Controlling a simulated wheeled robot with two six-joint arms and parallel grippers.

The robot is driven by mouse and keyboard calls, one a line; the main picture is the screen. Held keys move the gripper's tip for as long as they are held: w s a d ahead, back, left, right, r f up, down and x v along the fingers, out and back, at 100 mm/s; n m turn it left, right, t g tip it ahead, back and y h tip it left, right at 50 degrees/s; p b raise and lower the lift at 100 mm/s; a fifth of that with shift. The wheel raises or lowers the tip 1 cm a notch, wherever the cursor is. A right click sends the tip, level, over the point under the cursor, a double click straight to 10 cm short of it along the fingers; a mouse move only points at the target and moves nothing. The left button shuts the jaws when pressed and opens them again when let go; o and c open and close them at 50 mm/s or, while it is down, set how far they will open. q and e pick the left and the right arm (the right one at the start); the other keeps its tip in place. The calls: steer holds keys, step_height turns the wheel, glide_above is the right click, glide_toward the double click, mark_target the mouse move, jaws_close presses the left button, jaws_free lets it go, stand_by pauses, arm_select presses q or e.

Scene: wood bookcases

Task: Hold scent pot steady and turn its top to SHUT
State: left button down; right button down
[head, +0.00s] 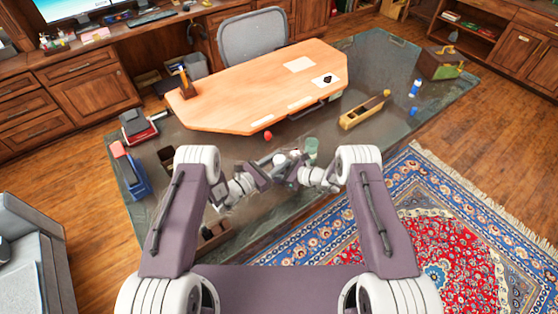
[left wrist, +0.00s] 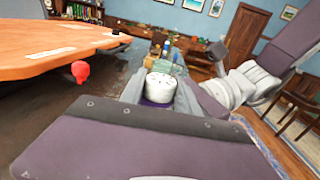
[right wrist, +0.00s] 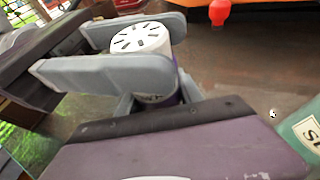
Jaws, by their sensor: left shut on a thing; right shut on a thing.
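The scent pot has a white top with dark slots (right wrist: 142,37) and a purple lower body (right wrist: 164,93). It stands upright between my grippers, and its white top also shows in the left wrist view (left wrist: 162,87). My left gripper (right wrist: 135,48) comes from the left in the right wrist view, its grey fingers shut around the upper part of the pot. My right gripper (right wrist: 158,95) is shut on the lower body. In the head view the pot (head: 279,158) is small and partly hidden by the grippers. I cannot read a SHUT mark or the top's setting.
A green item with a partly visible white label (right wrist: 302,135) stands close to my right gripper. A red knob-like thing (head: 268,135) is at the wooden desk's (head: 240,85) near edge. A wooden plane-like block (head: 363,111) lies right, a blue-red item (head: 130,172) left.

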arm_select(q)
steer(key=m+g+h, duration=0.1)
steer(key=m+g, duration=0.1)
steer(key=shift+w+r+g+h, duration=0.1)
steer(key=shift+g+h, duration=0.2)
steer(key=shift+h, duration=0.1)
steer(key=shift+m+g+h, duration=0.55)
steer(key=shift+m+g, duration=0.45)
steer(key=shift+g, duration=0.45)
steer(key=shift+m+g+h, duration=0.55)
steer(key=shift+m+g, duration=0.45)
steer(key=shift+g, duration=0.75)
steer(key=c, duration=0.9)
jaws_free()
steer(key=shift+a, duration=0.15)
steer(key=a, duration=0.4)
steer(key=s+a, duration=0.1)
steer(key=a, duration=0.2)
steer(key=s+a, duration=0.1)
steer(key=a, duration=0.3)
steer(key=shift+a, duration=0.35)
